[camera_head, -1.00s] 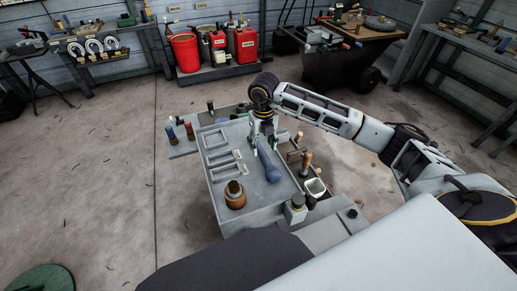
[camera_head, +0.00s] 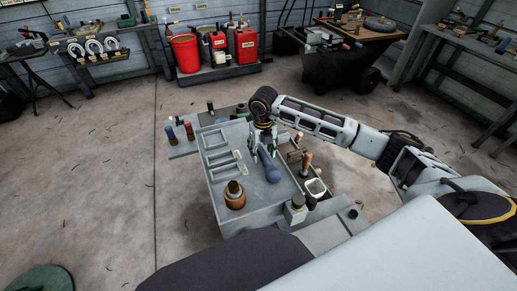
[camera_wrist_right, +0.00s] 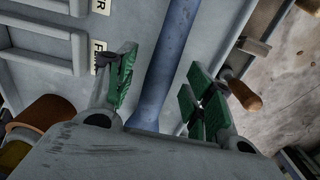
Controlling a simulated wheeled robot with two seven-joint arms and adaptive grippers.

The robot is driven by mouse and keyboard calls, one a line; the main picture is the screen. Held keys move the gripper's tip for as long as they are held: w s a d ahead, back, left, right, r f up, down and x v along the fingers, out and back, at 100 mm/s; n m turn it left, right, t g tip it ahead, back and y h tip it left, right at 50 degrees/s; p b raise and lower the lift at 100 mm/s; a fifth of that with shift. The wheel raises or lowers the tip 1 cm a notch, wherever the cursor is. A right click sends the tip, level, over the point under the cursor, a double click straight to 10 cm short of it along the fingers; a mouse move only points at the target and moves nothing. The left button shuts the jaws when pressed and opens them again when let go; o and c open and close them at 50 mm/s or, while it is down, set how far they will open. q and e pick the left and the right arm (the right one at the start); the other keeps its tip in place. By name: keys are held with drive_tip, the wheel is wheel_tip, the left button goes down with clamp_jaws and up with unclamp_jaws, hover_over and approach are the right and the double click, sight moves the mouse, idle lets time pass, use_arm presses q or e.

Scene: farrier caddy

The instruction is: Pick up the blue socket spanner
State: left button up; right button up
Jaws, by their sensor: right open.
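The blue socket spanner (camera_head: 270,171) lies on the grey top of the caddy (camera_head: 258,200), its thick end toward me. Its far end is partly hidden by my right gripper (camera_head: 264,151). In the right wrist view the blue shaft (camera_wrist_right: 172,55) runs between the two green-padded fingers of the right gripper (camera_wrist_right: 160,92). The fingers are open, one on each side of the shaft, with a gap visible on both sides. My left gripper is not in view.
A brown round pot (camera_head: 235,199) stands at the near left of the caddy top. Wooden-handled tools (camera_head: 306,160) stand along the right side, with a white cup (camera_head: 316,187) close by. Red and blue handles (camera_head: 189,130) stand at the far left.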

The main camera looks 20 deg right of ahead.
drive_tip(key=shift+f, duration=1.15)
clamp_jaws()
